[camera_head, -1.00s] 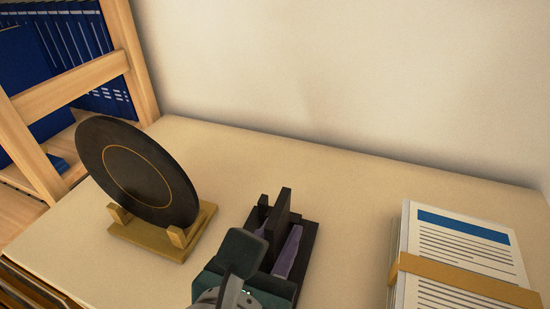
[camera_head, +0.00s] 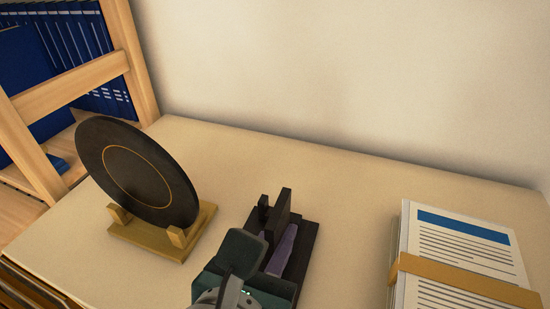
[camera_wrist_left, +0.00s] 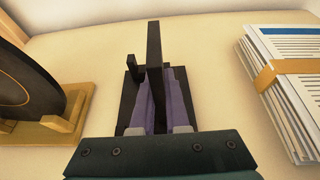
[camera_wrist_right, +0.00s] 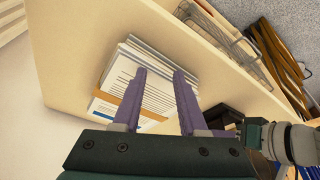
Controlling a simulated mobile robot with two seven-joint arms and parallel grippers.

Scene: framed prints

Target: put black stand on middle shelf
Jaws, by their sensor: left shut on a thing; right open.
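The black stand (camera_head: 304,247) rests on the tabletop, with a flat base and a taller upright plate. My left gripper (camera_wrist_left: 161,82) is shut on its upright plate, one purple finger on each side. In the head view the left gripper (camera_head: 276,246) partly hides the stand's near end. My right gripper (camera_wrist_right: 160,78) shows only in its own wrist view; it is open and empty, with the paper stack beyond its fingers. No middle shelf can be clearly made out.
A black plate (camera_head: 150,172) stands on a wooden holder (camera_head: 150,238) to the left. A banded paper stack (camera_head: 465,258) lies to the right. A wooden shelf unit (camera_head: 75,85) with blue binders is at the far left. The tabletop (camera_head: 350,190) behind the stand is clear.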

